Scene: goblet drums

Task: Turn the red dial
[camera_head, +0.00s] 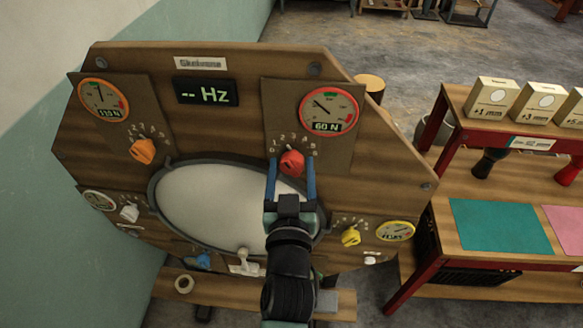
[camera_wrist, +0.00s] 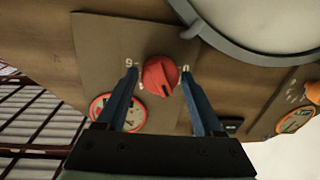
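The red dial (camera_head: 291,162) sits on the upper right plate of the wooden panel, below a red-rimmed gauge (camera_head: 328,112) reading 60 N. Printed numbers ring the dial. My gripper (camera_head: 291,172) is in front of it, with one blue finger on each side. In the wrist view the red dial (camera_wrist: 160,75) lies between the two open fingertips (camera_wrist: 160,72), with visible gaps on both sides. A dark pointer mark shows on the dial's face. Whether the fingertips reach the dial's depth is hard to tell.
Other dials on the panel are orange (camera_head: 143,151), white (camera_head: 129,212), blue (camera_head: 203,261) and yellow (camera_head: 351,237). A large white oval drumhead (camera_head: 205,205) lies left of my gripper. A red-legged wooden table (camera_head: 470,235) stands right of the panel.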

